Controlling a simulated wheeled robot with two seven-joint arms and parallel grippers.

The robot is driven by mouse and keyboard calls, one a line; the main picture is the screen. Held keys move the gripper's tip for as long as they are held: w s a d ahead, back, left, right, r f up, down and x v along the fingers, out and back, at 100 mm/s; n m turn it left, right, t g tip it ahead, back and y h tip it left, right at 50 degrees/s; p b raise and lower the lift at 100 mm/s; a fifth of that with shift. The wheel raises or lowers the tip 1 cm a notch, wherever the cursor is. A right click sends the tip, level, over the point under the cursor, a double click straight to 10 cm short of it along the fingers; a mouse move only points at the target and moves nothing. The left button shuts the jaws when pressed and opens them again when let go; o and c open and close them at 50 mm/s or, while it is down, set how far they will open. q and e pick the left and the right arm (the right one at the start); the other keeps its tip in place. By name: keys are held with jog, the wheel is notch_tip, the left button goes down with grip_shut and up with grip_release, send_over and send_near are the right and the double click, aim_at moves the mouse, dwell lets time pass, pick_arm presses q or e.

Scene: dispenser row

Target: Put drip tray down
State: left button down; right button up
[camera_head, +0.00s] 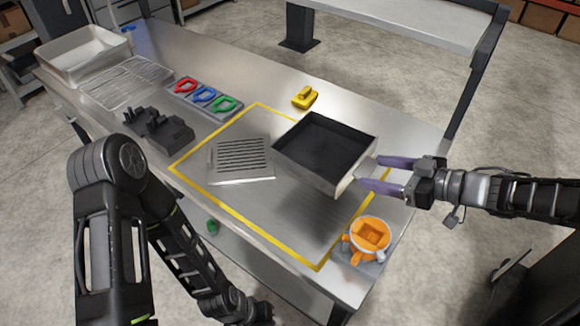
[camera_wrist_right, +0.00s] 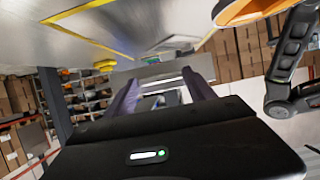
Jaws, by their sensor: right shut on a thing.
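The drip tray (camera_head: 318,150) is a square, shallow box, dark inside with a pale metal front. It is over the right part of the yellow-outlined area on the metal table. My right gripper (camera_head: 372,176) reaches in from the right and is shut on the tray's near right edge. In the right wrist view its purple fingers (camera_wrist_right: 163,92) flank a grey edge of the tray (camera_wrist_right: 160,73). Whether the tray's underside touches the table cannot be told. My left arm is low at the left; its fingers do not show.
A slotted grate (camera_head: 240,158) lies left of the tray inside the yellow outline (camera_head: 215,135). An orange container (camera_head: 371,233) stands at the near right corner. A yellow object (camera_head: 305,97) lies behind.

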jog(key=shift+w+f, duration=0.1)
send_over(368, 210)
notch_tip(368, 210, down, 6)
dwell(0.3)
jog(key=shift+f+b, duration=0.3)
jog(key=shift+f, duration=1.7)
jog(key=o, duration=1.3)
jog(key=shift+f, duration=0.15)
jog(key=shift+c, duration=0.2)
jog(key=shift+o, duration=0.9)
jog(key=shift+r, duration=0.2)
